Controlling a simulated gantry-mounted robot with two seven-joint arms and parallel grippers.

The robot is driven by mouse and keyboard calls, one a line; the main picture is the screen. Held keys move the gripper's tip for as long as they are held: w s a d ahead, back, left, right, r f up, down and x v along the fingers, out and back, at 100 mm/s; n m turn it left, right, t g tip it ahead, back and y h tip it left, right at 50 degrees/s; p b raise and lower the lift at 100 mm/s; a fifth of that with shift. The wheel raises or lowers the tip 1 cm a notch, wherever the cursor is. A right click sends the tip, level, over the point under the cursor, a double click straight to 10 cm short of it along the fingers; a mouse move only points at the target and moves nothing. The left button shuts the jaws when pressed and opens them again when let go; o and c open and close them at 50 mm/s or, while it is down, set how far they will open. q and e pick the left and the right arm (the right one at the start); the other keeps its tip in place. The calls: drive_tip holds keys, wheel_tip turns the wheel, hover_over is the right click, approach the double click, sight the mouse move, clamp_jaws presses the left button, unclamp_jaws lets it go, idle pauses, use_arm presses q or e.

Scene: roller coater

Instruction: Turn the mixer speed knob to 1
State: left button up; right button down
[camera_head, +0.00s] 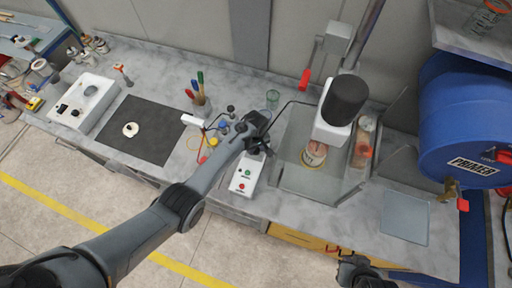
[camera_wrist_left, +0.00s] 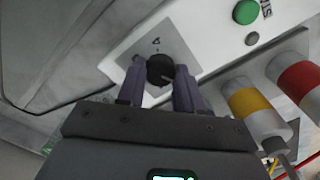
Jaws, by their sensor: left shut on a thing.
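The mixer speed knob (camera_wrist_left: 160,70) is a small dark round knob on a grey plate of the white control box (camera_wrist_left: 205,30). In the left wrist view my left gripper (camera_wrist_left: 158,82) has one finger on each side of the knob and is shut on it. A small mark shows beside the knob, too small to read surely. In the head view the control box (camera_head: 241,183) has green and red buttons, and my left gripper (camera_head: 259,146) is at its far end and hides the knob. My right gripper (camera_head: 352,266) is at the bottom edge, its jaws unclear.
The mixer (camera_head: 332,125) with its black motor stands right of the box, above a can (camera_head: 314,155) behind clear panels. A blue primer drum (camera_head: 462,120) is at the right. Yellow and red capped cylinders (camera_wrist_left: 255,108) are close to my left gripper. A black mat (camera_head: 150,115) lies left.

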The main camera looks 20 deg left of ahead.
use_arm(q)
drive_tip(key=m+p, duration=0.1)
drive_tip(key=m, duration=0.1)
drive_tip(key=shift+m, duration=0.4)
drive_tip(key=m, duration=0.2)
drive_tip(key=shift+m+p, duration=0.3)
drive_tip(key=m, duration=0.3)
drive_tip(key=shift+m+p, duration=0.35)
drive_tip(key=shift+m, duration=1.05)
drive_tip(key=o, duration=1)
drive_tip(key=shift+o, duration=0.2)
drive_tip(key=shift+r, duration=0.1)
